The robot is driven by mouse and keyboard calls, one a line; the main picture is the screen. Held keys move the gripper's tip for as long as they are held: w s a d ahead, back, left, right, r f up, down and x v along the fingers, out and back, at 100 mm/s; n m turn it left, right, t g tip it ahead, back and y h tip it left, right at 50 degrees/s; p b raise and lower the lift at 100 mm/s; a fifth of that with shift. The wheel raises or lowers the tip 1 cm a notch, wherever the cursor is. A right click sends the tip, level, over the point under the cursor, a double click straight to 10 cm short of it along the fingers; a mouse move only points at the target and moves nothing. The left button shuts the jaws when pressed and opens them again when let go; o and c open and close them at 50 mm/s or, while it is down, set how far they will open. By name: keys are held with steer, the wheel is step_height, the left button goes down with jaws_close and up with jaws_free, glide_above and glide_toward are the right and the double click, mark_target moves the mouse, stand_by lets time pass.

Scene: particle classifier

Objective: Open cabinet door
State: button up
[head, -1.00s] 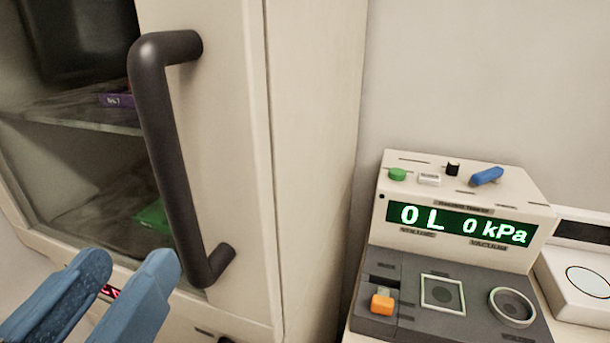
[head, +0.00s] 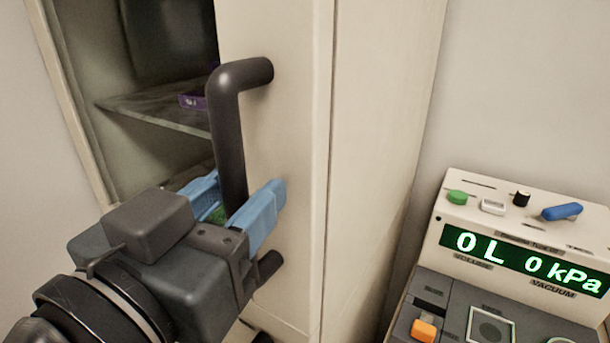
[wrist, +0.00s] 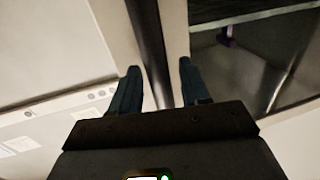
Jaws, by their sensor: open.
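The cabinet door (head: 289,150) is cream with a glass pane and carries a dark vertical bar handle (head: 229,140). The door looks shut. My gripper (head: 236,200) has blue fingers, which stand apart on either side of the handle's lower part in the head view. In the wrist view the handle (wrist: 151,50) runs between the two open fingers (wrist: 158,88), with gaps beside it. The handle's lower end is partly hidden by my gripper.
A machine with a green display (head: 525,260), a blue knob and several buttons stands on the right, close to the cabinet's side. Behind the glass, a shelf (head: 150,110) holds a purple item (head: 193,100).

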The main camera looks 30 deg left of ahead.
jaws_close()
stand_by(0.4)
